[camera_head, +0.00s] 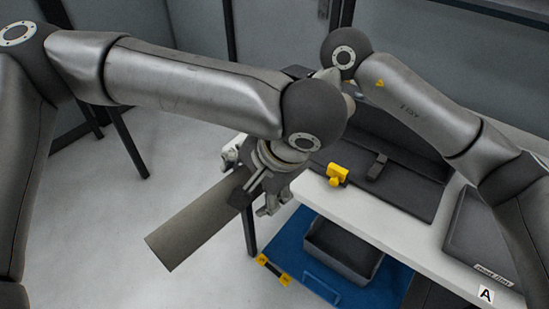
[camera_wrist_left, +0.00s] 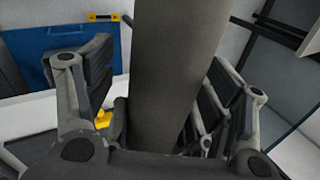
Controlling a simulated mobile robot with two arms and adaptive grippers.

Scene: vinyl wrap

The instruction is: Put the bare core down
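The bare core (camera_head: 203,222) is a plain grey-brown tube. In the head view it sticks out of my left gripper (camera_head: 256,187) toward the lower left, tilted, in the air over the pale floor. In the left wrist view the core (camera_wrist_left: 178,70) runs up the middle between the two fingers of my left gripper (camera_wrist_left: 160,95), which flank it. My left gripper is shut on it. The core's far end is hidden behind my gripper and wrist in the head view. My right arm comes in from the right; its gripper is hidden behind my left arm.
A dark tray (camera_head: 480,235) lies at right. Below are a blue base (camera_head: 318,280) and a grey bin (camera_head: 343,252). The left floor is clear.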

